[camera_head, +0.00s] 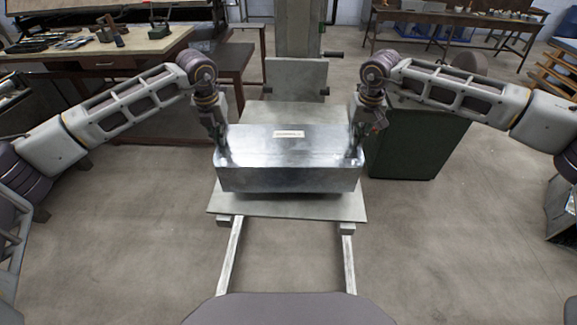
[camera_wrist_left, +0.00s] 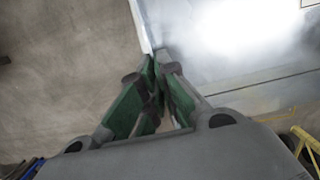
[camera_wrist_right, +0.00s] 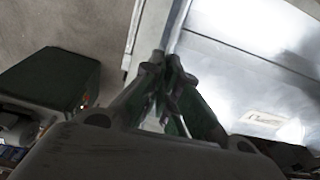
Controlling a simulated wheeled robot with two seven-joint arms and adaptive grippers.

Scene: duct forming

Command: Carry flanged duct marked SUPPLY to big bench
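The flanged duct (camera_head: 289,178), a shiny metal box with a pale label (camera_head: 289,134), is in the middle of the head view. The label's text is too small to read. My left gripper (camera_head: 221,150) is shut on the duct's left edge; its fingertips (camera_wrist_left: 156,62) close on that edge in the left wrist view. My right gripper (camera_head: 356,152) is shut on the right edge, and its fingertips (camera_wrist_right: 165,62) meet there in the right wrist view. The duct is level over a grey plate (camera_head: 285,206); I cannot tell whether it touches it.
A wooden-topped bench (camera_head: 150,45) with tools stands at the back left. A long table (camera_head: 450,22) with small items is at the back right. A dark green cabinet (camera_head: 405,140) stands close right of the duct. Bare floor (camera_head: 440,250) lies at the front right.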

